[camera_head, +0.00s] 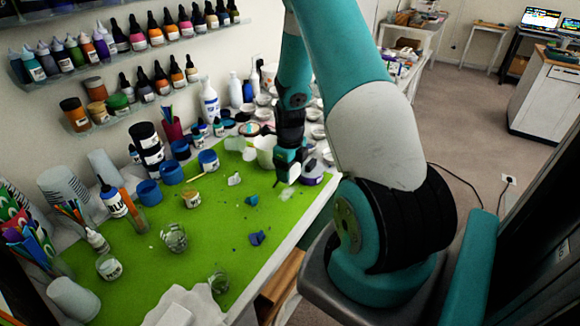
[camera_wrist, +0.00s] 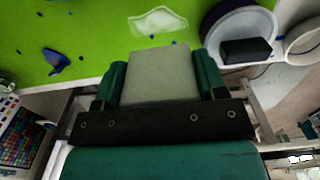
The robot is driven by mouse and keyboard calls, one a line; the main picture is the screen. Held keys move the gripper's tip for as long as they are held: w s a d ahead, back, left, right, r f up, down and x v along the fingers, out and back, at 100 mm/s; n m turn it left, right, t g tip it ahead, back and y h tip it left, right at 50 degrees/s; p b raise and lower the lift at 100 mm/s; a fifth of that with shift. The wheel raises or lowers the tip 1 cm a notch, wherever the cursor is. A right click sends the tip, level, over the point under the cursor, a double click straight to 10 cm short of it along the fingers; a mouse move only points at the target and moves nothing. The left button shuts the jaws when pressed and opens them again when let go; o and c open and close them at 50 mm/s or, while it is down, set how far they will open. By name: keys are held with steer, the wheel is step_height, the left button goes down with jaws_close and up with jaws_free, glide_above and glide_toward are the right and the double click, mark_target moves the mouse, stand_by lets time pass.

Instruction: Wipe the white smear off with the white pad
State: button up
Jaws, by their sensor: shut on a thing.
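My gripper (camera_head: 287,170) reaches down over the right edge of the green mat in the head view. In the wrist view, my gripper (camera_wrist: 160,78) is shut on the white pad (camera_wrist: 158,72), a pale grey-white block between the two teal fingers. The white smear (camera_wrist: 158,20) is a pale, translucent patch on the mat just beyond the pad's far end, apart from it in the picture. The smear also shows faintly in the head view (camera_head: 287,194), just below my gripper. The pad is not clearly visible in the head view. Whether the pad touches the mat cannot be told.
A white and purple tub (camera_head: 313,172) stands close right of my gripper, and a white cup (camera_head: 265,150) behind it. Blue scraps (camera_head: 257,238) lie on the green mat (camera_head: 225,215). Glass cups (camera_head: 174,237) and blue-lidded jars (camera_head: 171,172) stand to the left.

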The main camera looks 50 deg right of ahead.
steer(key=shift+f, duration=0.6)
